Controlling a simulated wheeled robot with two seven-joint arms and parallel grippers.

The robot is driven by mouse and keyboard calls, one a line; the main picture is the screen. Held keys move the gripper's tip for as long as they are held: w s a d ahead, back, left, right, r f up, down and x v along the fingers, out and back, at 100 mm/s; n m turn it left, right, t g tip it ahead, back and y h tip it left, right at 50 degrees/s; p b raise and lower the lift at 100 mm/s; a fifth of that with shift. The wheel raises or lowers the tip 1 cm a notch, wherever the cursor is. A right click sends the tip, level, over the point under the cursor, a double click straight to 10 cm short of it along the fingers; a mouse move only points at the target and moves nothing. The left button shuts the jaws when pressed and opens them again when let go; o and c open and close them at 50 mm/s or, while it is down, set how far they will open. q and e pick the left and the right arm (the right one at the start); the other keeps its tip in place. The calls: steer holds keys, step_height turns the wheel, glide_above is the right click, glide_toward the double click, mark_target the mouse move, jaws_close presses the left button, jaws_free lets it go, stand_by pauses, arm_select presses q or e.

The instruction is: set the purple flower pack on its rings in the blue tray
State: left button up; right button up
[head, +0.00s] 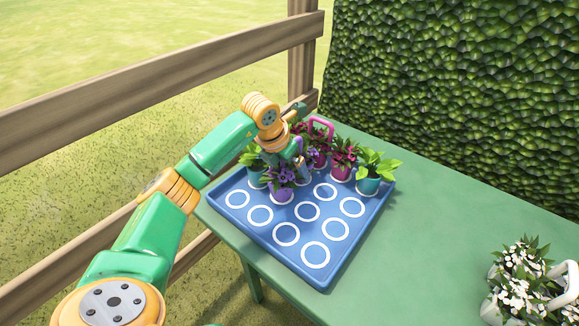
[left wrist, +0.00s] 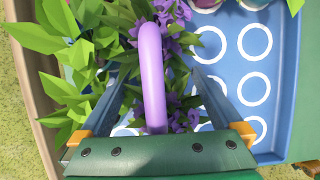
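The purple flower pack (head: 281,194) stands in the blue tray (head: 326,283), near the tray's far left part. It has purple blooms, and its purple arched handle (left wrist: 152,75) rises in the left wrist view. My left gripper (head: 299,163) is above the pack. In the left wrist view my left gripper (left wrist: 160,105) has its fingers spread, one on each side of the handle, with gaps and no visible contact. The gripper and leaves hide part of the pack, so I cannot tell how its pots sit on their rings.
Magenta flowers (head: 343,153) with a pink handle (head: 320,122) and leafy plants in teal pots (head: 368,187) crowd the tray's far side. Several white rings (head: 286,234) at the front are bare. A white flower pack (head: 520,290) stands at right on the green table (head: 440,230).

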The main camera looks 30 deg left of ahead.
arm_select(q)
steer(key=shift+r, duration=0.1)
steer(key=v, duration=1.2)
steer(key=shift+p, duration=0.3)
